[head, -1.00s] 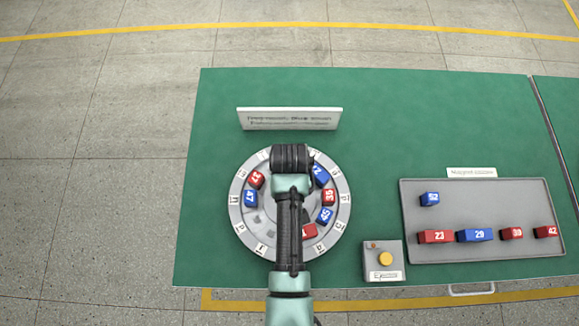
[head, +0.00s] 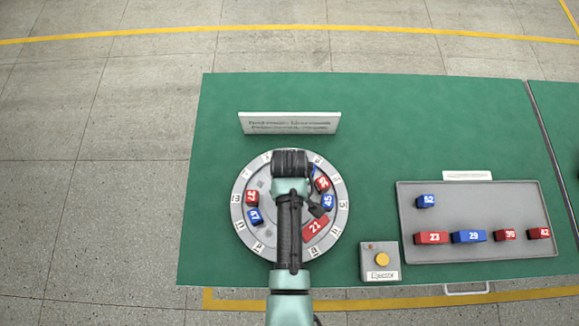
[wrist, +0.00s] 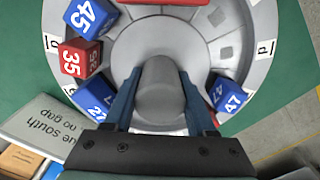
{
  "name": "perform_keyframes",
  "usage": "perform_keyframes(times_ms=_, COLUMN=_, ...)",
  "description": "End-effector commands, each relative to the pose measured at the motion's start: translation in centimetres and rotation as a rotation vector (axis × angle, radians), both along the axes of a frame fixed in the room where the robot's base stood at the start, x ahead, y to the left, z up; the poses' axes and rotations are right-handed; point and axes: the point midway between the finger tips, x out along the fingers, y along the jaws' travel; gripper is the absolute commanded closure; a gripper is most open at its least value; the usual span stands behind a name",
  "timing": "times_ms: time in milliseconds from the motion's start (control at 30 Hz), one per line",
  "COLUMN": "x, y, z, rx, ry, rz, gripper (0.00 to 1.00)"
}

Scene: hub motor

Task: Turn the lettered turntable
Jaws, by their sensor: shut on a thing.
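The lettered turntable (head: 262,184) is a round grey disc on the green table, with white letter tiles around its rim. Red and blue numbered blocks sit on it, among them red 21 (head: 315,229), blue 45 (head: 328,202) and blue 47 (head: 254,216). My arm hides the middle of the disc in the head view. In the wrist view, my gripper (wrist: 157,84) is shut on a grey rounded knob (wrist: 158,95) at the disc's centre. Red 35 (wrist: 77,58) shows left of the fingers. My gripper's fingertips are hidden in the head view.
A white sign (head: 290,123) stands behind the turntable. A box with a yellow button (head: 382,259) stands at the right front. A grey tray (head: 480,196) with several numbered blocks lies further right. Green tabletop (head: 410,120) is bare at the back right.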

Motion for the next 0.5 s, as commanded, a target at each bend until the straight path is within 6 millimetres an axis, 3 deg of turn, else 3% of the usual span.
perform_keyframes(times_ms=500, x=0.04, y=0.07, z=0.19, rx=0.000, ry=0.000, rz=0.260, gripper=1.00)
